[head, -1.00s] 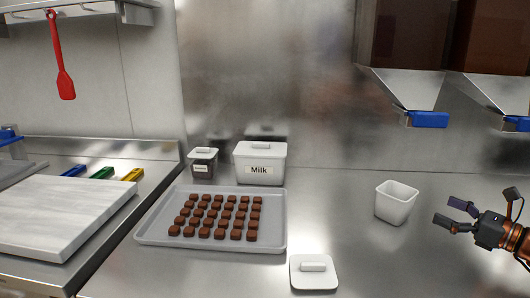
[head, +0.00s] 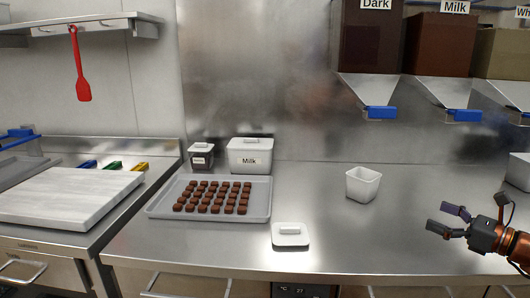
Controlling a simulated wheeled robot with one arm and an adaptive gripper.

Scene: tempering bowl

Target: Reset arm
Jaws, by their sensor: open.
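My gripper (head: 450,222) is at the right side of the head view, above the steel counter near its front. Its two fingers point left and are spread apart with nothing between them. An open white container (head: 362,184) stands upright on the counter, to the left of my gripper and apart from it. A white lid with a handle (head: 290,237) lies on the counter near the front edge.
A grey tray (head: 158,209) holds rows of chocolates (head: 213,197). Behind it stand a lidded container labelled Milk (head: 250,156) and a smaller dark-filled one (head: 201,157). Dispensers with blue handles (head: 381,113) hang above.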

